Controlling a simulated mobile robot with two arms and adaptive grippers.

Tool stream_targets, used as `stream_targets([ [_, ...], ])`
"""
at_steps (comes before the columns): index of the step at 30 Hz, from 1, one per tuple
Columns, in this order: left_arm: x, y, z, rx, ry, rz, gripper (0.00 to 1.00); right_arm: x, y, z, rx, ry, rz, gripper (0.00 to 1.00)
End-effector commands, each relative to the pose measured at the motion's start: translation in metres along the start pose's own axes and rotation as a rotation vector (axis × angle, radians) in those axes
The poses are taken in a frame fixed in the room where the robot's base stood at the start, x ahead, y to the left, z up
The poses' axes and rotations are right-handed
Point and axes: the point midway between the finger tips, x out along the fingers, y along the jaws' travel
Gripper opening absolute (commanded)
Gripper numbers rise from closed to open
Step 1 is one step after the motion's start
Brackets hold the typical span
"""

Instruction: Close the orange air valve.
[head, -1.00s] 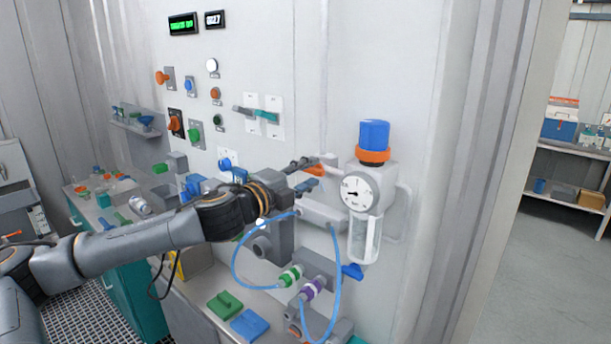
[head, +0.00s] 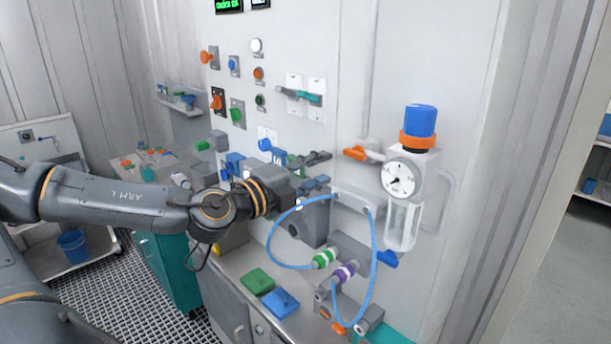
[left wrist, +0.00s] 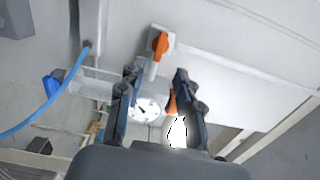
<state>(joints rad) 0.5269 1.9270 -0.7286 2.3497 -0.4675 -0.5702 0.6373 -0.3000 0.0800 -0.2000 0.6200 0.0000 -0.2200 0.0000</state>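The orange air valve handle (head: 355,153) sticks out leftward from a white pipe fitting on the wall panel, just left of the regulator. My left gripper (head: 318,171) is open and empty, left of the handle and slightly lower in the picture, with a visible gap between them. In the left wrist view the orange handle (left wrist: 160,43) shows beyond the fingertips, near the middle, and the open left gripper (left wrist: 156,78) has nothing between its fingers. My right gripper is not in view.
The regulator (head: 403,180) with gauge, blue cap and orange ring stands right of the valve. A blue hose (head: 272,240) loops below my gripper. Green (head: 257,281) and blue (head: 281,302) blocks lie on the bench. Knobs and switches cover the panel to the upper left.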

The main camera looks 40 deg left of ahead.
Motion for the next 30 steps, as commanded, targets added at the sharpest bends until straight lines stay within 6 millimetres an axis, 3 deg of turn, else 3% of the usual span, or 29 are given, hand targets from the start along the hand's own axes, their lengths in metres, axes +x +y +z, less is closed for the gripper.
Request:
stream_targets([
  [9,-0.028,0.000,0.000,0.001,0.001,0.000,0.35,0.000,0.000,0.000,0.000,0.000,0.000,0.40],
  [30,-0.027,0.004,-0.004,-0.011,0.006,0.002,0.35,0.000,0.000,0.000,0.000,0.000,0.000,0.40],
])
